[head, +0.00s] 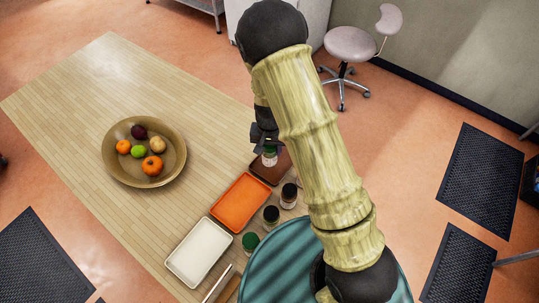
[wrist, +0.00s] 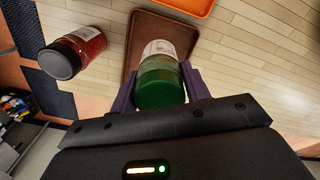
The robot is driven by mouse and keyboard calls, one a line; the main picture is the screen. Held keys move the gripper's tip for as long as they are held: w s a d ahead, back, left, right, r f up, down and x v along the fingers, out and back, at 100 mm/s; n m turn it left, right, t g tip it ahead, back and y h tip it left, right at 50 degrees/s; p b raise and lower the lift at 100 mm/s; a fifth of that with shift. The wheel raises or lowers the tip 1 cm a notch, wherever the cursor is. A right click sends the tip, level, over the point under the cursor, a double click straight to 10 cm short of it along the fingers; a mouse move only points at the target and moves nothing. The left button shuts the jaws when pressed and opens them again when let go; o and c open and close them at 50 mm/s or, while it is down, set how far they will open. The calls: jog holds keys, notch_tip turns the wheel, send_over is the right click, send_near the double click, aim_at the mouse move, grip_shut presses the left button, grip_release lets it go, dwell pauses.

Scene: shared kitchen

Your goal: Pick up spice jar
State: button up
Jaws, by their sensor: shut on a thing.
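A spice jar with a green lid and a pale label (wrist: 160,84) is between the two fingers of my gripper (wrist: 160,88) in the wrist view. The fingers are shut on its lid end. In the head view my gripper (head: 266,141) is at the table's right side, and the jar (head: 269,158) shows just below it, partly hidden by the arm. The jar is in front of the brown tray (wrist: 134,50), also seen in the head view (head: 260,167). I cannot tell whether the jar touches the tray.
An orange tray (head: 240,203), a white tray (head: 198,252) and several other jars, one green-lidded (head: 251,241), line the table edge. A fruit bowl (head: 115,168) stands left; the far table is clear.

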jog(key=shift+r+b, duration=0.5)
jog(key=shift+r, duration=2.2)
